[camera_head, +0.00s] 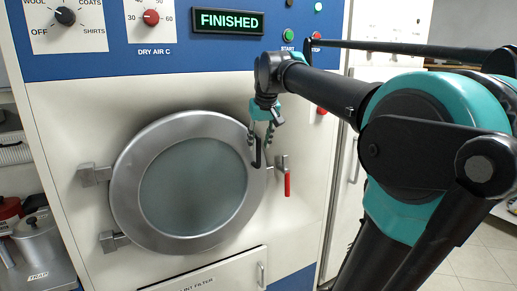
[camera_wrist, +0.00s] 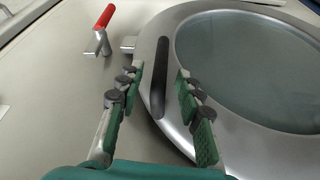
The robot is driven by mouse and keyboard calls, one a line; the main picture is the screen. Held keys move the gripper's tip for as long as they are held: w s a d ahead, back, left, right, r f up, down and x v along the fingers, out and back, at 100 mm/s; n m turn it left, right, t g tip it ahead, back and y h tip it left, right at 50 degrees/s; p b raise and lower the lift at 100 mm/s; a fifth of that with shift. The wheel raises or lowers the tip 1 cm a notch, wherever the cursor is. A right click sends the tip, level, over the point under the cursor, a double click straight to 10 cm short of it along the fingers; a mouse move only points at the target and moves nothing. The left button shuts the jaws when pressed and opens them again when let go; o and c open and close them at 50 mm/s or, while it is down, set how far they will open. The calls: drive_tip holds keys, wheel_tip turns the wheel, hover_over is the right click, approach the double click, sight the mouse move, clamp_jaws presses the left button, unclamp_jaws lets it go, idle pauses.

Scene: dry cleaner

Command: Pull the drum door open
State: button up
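The round drum door (camera_head: 128,190) has a grey metal rim and a glass pane, with hinges (camera_head: 96,174) on its left. It looks shut against the machine front. A black bar handle (camera_head: 256,156) sits on the right of its rim. The handle also shows in the wrist view (camera_wrist: 158,85). My gripper (camera_head: 261,136) is at the upper part of the handle. In the wrist view my gripper (camera_wrist: 160,76) is open, with one finger on each side of the handle and visible gaps between; contact is not seen.
A red-tipped lever (camera_head: 287,182) hangs down just right of the door; it also shows in the wrist view (camera_wrist: 104,18). A lint filter panel (camera_head: 215,275) lies below. The display (camera_head: 228,20) reads FINISHED. Pots (camera_head: 38,238) stand at the left.

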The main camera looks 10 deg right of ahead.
drive_tip(key=shift+x, duration=1.45)
clamp_jaws()
